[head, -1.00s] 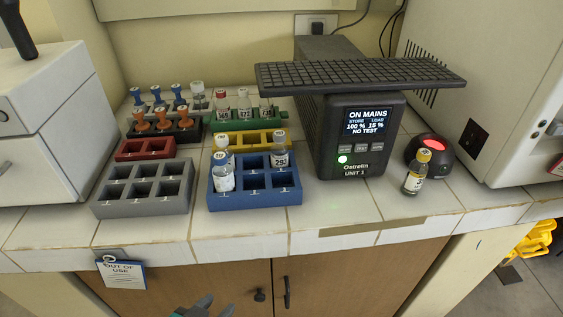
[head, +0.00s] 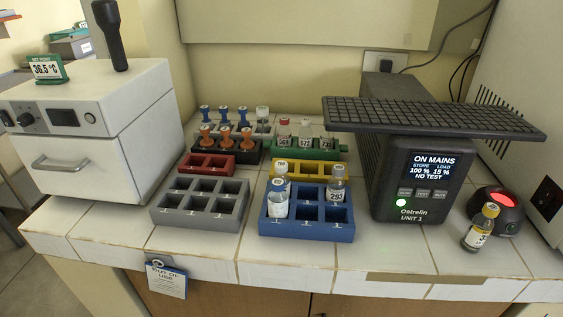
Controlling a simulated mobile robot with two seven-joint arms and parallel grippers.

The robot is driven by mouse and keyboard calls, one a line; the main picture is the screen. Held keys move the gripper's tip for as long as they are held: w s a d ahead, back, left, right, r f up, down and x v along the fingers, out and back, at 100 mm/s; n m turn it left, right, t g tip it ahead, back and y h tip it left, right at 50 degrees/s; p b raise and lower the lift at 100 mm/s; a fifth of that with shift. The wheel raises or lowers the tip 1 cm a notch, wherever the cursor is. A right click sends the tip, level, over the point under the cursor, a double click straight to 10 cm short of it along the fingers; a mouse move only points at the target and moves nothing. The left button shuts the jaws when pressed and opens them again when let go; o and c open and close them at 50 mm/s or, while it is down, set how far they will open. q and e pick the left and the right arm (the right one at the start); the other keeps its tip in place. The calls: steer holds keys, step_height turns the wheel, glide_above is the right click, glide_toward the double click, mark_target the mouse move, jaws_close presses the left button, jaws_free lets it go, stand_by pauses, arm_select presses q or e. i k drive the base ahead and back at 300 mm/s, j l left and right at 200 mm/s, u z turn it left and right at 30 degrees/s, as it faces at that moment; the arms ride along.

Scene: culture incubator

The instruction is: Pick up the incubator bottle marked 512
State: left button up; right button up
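I cannot make out a bottle marked 512. A white incubator-like box (head: 85,125) with a shut, handled front stands at the left, under a sign (head: 47,68) reading 36.5 °C. The blue rack (head: 310,231) holds a front-left bottle (head: 277,206) with an unreadable label, a clear bottle (head: 281,174) behind it, and a bottle (head: 337,183) at the right whose number seems to start with 29. Several bottles (head: 305,134) stand in the green rack (head: 318,153). Neither gripper is in view.
An empty grey rack (head: 199,215) stands left of the blue one. Red (head: 207,170) and yellow racks lie behind, with orange and blue stamp-like items. An out-of-use tag (head: 167,281) hangs at the counter's front edge.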

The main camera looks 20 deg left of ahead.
mark_target(277, 198)
steer(key=l+u, duration=0.1)
steer(key=u, duration=1.85)
steer(key=k+l+u, duration=0.2)
steer(key=l, duration=0.2)
